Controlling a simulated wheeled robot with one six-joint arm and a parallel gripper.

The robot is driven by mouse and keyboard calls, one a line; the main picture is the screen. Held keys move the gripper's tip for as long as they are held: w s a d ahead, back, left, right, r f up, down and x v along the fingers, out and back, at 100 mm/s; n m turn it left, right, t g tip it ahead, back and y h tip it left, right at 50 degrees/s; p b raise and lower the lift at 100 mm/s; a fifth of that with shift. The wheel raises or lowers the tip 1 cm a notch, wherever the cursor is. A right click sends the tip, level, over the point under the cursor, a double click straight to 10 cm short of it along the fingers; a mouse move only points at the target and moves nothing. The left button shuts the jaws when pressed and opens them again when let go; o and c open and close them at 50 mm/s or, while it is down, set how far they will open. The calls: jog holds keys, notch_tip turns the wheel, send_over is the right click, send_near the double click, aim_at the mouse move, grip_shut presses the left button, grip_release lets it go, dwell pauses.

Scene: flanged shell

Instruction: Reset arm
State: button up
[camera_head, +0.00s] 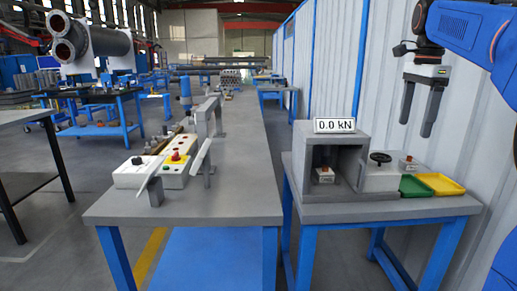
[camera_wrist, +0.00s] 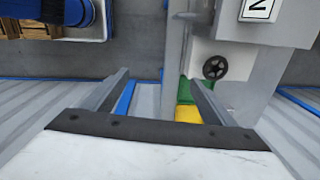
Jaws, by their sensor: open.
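My arm comes in at the top right of the head view. My gripper (camera_head: 416,128) hangs with its fingers pointing down, above the right-hand bench and in front of the white corrugated wall. The fingers are apart with nothing between them. In the wrist view my gripper (camera_wrist: 159,76) also shows two spread grey fingers, with the bench and trays seen beyond and well apart from them.
Below my gripper, the small bench (camera_head: 385,211) bears a grey box with a "0.0 kN" display (camera_head: 335,125), a black handwheel (camera_head: 380,157), a green tray (camera_head: 415,187) and a yellow tray (camera_head: 440,183). A long grey bench (camera_head: 235,205) with control boxes stands left, across a gap.

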jog(key=s+a+f+n+t, duration=0.1)
jog(key=s+a+f+n, duration=0.3)
jog(key=s+f, duration=0.5)
jog(key=s+a+f+n+t, duration=0.2)
jog(key=s+a+f+n, duration=0.3)
jog(key=s+f+n, duration=0.3)
jog(key=s+a+f+n+t, duration=0.1)
jog(key=s+a+f+n, duration=0.3)
jog(key=s+f, duration=0.7)
notch_tip(320, 180, down, 4)
jog(key=n, duration=0.2)
jog(key=shift+a+n, duration=0.15)
jog(key=shift+n, duration=0.15)
jog(key=shift+c, duration=0.2)
